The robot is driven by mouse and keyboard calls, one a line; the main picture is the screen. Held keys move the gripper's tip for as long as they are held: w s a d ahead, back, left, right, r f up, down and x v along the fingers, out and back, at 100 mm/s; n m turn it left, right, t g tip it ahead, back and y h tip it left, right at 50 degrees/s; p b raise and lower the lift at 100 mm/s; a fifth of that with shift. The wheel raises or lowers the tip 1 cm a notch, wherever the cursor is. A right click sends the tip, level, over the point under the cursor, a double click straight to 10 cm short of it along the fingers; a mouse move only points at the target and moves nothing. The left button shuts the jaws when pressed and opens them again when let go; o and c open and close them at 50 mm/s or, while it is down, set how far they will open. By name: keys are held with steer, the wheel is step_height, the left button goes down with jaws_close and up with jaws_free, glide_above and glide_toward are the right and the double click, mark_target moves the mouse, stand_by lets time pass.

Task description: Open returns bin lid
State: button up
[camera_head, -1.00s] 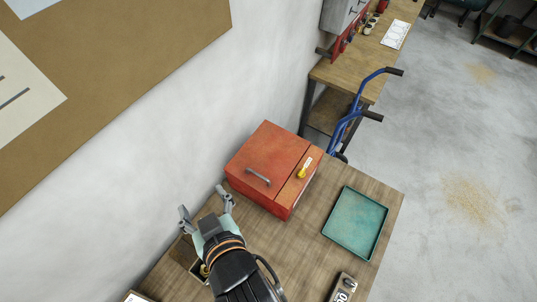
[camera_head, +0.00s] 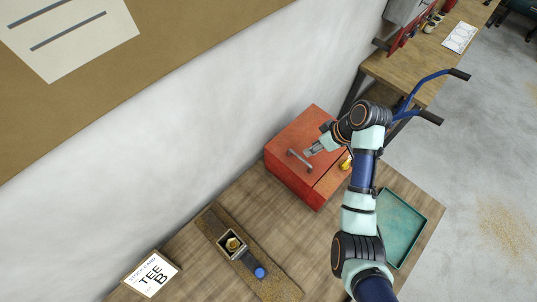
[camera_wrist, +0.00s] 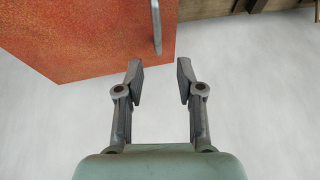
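The returns bin is a red box (camera_head: 292,184) on the wooden table in the head view. Its red lid (camera_head: 310,128) is down and carries a grey bar handle (camera_head: 300,160). My gripper (camera_head: 309,152) is above the lid, close to the right end of the handle. In the wrist view my gripper (camera_wrist: 160,80) is open with nothing between its fingers. The lid (camera_wrist: 80,35) fills the upper left there, and part of the handle (camera_wrist: 157,25) shows beyond the fingertips, apart from them.
A yellow item (camera_head: 346,163) sits on the bin's right part, partly behind my arm. A teal tray (camera_head: 402,232) lies to the right. A brown mat (camera_head: 272,287) with a small box (camera_head: 232,244) and a card (camera_head: 151,274) are at the front left. The wall is close behind.

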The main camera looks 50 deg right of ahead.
glide_above(304, 156)
steer(key=s+a, duration=0.1)
steer(key=a, duration=0.2)
step_height(304, 156, down, 8)
steer(key=shift+a+r, duration=0.1)
steer(key=shift+r, duration=0.15)
steer(key=shift+c, duration=0.3)
jaws_close()
